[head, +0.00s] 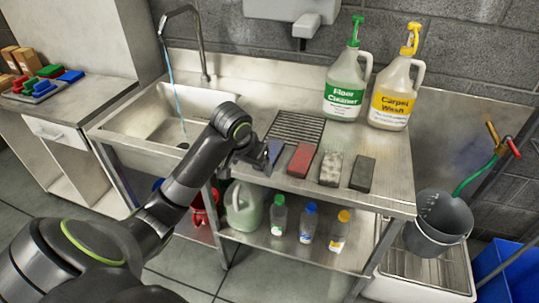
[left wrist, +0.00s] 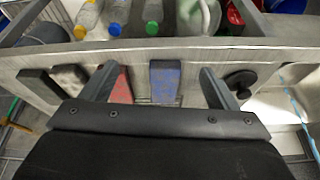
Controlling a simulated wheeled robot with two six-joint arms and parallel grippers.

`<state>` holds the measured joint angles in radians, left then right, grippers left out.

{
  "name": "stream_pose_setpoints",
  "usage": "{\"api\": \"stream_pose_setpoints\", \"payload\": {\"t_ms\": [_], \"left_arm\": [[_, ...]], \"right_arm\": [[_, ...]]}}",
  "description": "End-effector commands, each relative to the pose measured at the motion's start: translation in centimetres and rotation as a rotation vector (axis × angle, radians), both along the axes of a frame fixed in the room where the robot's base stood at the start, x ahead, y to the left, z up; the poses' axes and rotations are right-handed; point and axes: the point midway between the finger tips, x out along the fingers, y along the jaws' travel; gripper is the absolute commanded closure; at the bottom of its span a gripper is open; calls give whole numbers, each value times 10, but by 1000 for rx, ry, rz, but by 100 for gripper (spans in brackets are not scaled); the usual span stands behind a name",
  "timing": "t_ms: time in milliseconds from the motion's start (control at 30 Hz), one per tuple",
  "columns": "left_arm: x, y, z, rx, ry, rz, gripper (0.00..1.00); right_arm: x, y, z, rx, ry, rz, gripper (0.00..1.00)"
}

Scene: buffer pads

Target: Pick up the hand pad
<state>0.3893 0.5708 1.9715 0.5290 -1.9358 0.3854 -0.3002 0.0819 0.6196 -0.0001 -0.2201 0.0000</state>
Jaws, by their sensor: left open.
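Four pads lie in a row on the steel counter: a blue pad (head: 273,152), a red pad (head: 301,160), a speckled grey pad (head: 330,169) and a dark grey pad (head: 362,174). I cannot tell by any label which is called the hand pad. My left gripper (head: 258,156) is open and empty at the blue pad. In the left wrist view the blue pad (left wrist: 165,82) sits between the two spread fingers (left wrist: 158,88), and the red pad (left wrist: 122,86) is beside the left-hand finger, partly hidden by it. My right gripper is not in view.
A sink (head: 165,115) with running water is left of the pads. A ribbed drainboard (head: 295,128), a Floor Cleaner jug (head: 346,85) and a Carpet Wash jug (head: 393,95) stand behind them. A grey bucket (head: 440,222) is at right.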

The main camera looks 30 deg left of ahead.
Motion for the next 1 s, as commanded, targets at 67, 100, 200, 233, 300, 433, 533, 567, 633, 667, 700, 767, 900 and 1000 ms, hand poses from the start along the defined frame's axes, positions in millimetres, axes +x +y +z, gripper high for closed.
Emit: {"api": "stream_pose_setpoints", "payload": {"t_ms": [67, 100, 200, 233, 300, 433, 533, 567, 633, 667, 700, 767, 900, 1000], "left_arm": [[18, 8, 30, -2, -14, 23, 18], [24, 10, 41, -7, -16, 33, 18], [34, 15, 62, -16, -20, 52, 18], [36, 16, 66, -18, -20, 55, 18], [38, 17, 72, -19, -21, 62, 18], [41, 18, 67, -22, -20, 64, 18], [44, 18, 57, -22, -21, 64, 18], [45, 18, 53, -22, -21, 64, 18], [48, 19, 47, -22, -21, 65, 18], [49, 19, 44, -22, -21, 65, 18], [50, 19, 41, -22, -21, 64, 18], [53, 20, 36, -22, -22, 63, 18], [57, 20, 23, -23, -21, 63, 18], [61, 21, 15, -23, -22, 63, 18]], "right_arm": [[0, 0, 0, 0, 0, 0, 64], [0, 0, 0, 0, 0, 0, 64], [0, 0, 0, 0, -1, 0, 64], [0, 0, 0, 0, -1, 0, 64], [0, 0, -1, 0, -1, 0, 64], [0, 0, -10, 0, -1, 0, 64], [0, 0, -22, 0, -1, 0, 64], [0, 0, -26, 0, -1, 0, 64], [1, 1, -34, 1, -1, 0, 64], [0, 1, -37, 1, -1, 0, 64], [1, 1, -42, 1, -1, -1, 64], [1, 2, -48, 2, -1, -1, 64], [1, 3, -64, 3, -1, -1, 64], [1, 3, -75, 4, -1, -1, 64]]}}
